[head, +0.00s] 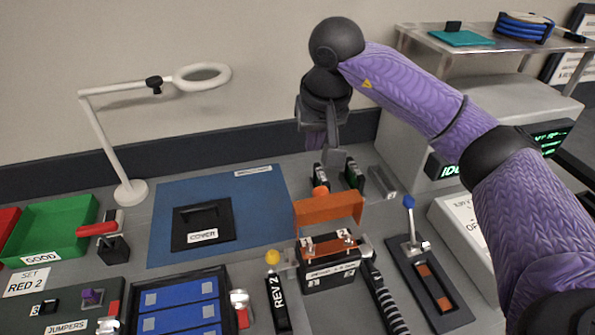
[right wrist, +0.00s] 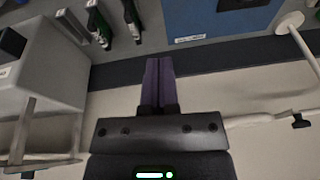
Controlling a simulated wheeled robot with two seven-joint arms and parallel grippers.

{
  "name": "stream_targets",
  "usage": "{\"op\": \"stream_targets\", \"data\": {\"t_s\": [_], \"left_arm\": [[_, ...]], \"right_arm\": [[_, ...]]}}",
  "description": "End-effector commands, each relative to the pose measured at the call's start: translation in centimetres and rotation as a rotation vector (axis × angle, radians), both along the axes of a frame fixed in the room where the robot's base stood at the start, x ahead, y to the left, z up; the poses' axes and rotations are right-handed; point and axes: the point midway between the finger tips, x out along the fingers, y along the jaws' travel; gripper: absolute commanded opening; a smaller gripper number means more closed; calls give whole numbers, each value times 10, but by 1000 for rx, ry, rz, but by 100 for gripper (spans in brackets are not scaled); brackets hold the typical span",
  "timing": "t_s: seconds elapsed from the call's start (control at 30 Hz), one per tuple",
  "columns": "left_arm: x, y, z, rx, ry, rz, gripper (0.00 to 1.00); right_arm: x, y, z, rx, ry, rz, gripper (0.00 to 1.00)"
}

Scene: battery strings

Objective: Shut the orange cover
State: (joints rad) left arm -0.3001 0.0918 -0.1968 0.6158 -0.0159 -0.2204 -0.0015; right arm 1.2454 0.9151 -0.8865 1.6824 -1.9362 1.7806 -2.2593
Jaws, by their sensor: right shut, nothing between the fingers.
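The orange cover (head: 328,208) stands raised above a small black terminal box (head: 331,275) in the head view, tilted up so that the box's top with its labels shows below it. My right gripper (head: 334,157) is above and behind the cover in the head view, apart from it. In the right wrist view my right gripper (right wrist: 158,62) shows its two purple fingers pressed together, with nothing between them. The cover is not visible in the right wrist view. My left gripper is in neither view.
A blue mat (head: 268,190) with a black tray marked COVER lies left of the box. A lever switch with a blue knob (head: 408,202) stands to the right. Green-and-black connectors (head: 353,176) stand behind the cover. A white ring lamp (head: 203,76) rises at back left.

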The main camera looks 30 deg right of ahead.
Motion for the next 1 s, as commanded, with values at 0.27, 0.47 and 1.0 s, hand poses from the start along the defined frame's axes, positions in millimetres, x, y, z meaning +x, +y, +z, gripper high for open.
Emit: {"op": "stream_targets", "data": {"t_s": [0.27, 0.47, 1.0], "left_arm": [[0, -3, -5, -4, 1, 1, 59], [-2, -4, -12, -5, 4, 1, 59], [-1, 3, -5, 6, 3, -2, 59]], "right_arm": [[4, -19, -21, -59, 13, -10, 0], [15, -22, -64, -56, 14, -11, 0], [-15, -13, -86, -57, 7, -9, 0]]}}
